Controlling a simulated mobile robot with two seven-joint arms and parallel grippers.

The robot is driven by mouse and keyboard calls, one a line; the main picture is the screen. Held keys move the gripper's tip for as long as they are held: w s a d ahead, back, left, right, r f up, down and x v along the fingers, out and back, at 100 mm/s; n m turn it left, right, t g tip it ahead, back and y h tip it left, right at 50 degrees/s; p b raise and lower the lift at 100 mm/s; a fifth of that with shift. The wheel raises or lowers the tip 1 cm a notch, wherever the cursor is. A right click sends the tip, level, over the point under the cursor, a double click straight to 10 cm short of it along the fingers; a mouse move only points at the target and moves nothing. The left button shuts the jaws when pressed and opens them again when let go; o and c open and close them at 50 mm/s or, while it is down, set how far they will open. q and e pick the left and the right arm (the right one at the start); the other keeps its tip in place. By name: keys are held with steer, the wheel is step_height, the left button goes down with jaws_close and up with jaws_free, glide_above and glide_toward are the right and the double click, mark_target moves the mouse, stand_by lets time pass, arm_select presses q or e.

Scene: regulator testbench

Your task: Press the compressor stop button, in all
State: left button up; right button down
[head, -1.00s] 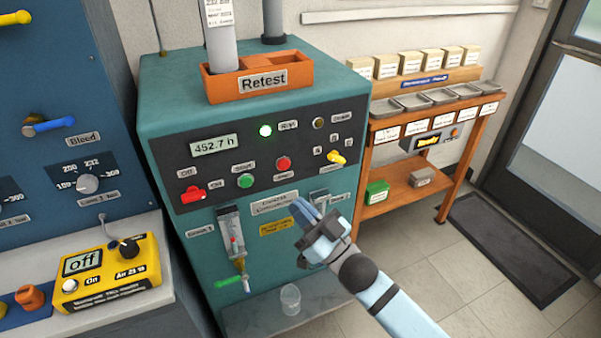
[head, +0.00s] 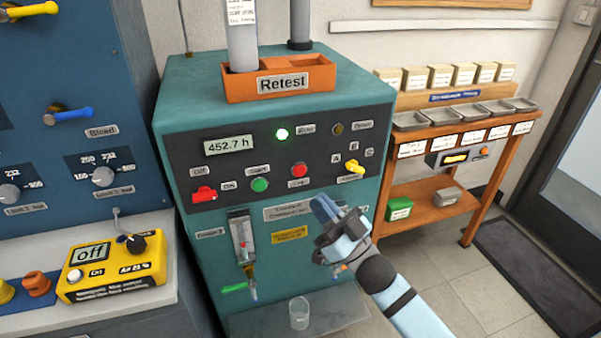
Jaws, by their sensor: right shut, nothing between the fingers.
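The teal compressor cabinet (head: 215,290) has a dark control panel with a red round button (head: 299,170) above a small label that is too blurred to read, most likely the stop button. A green button (head: 260,185) labelled Start is to its left. The display (head: 230,145) reads 452.7 h. My right gripper (head: 322,207) is shut and empty, in front of the cabinet below and right of the red button, apart from it in the picture. It hides part of the lower right front. My left gripper is not in view.
A red switch (head: 204,194) and a yellow selector knob (head: 354,167) flank the buttons. An orange Retest tray (head: 240,95) sits on top. A clear cup (head: 299,313) stands on the ledge below. A yellow meter (head: 110,275) is at left, a wooden shelf (head: 468,125) at right.

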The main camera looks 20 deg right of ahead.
mark_target(300, 170)
arm_select(q)
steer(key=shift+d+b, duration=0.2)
steer(key=shift+b, duration=0.5)
arm_select(e)
steer(key=w, duration=0.7)
steer(key=shift+w+a, duration=0.1)
steer(key=shift+w, duration=0.15)
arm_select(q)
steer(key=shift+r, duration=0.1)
arm_select(e)
steer(key=shift+w, duration=0.1)
stand_by(0.9)
steer(key=shift+w, duration=0.3)
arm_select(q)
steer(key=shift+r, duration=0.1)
arm_select(e)
steer(key=shift+w, duration=0.5)
stand_by(0.5)
steer(key=shift+s, duration=0.1)
arm_select(q)
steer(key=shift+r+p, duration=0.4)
steer(key=shift+p, duration=0.2)
arm_select(e)
steer(key=shift+s, duration=0.8)
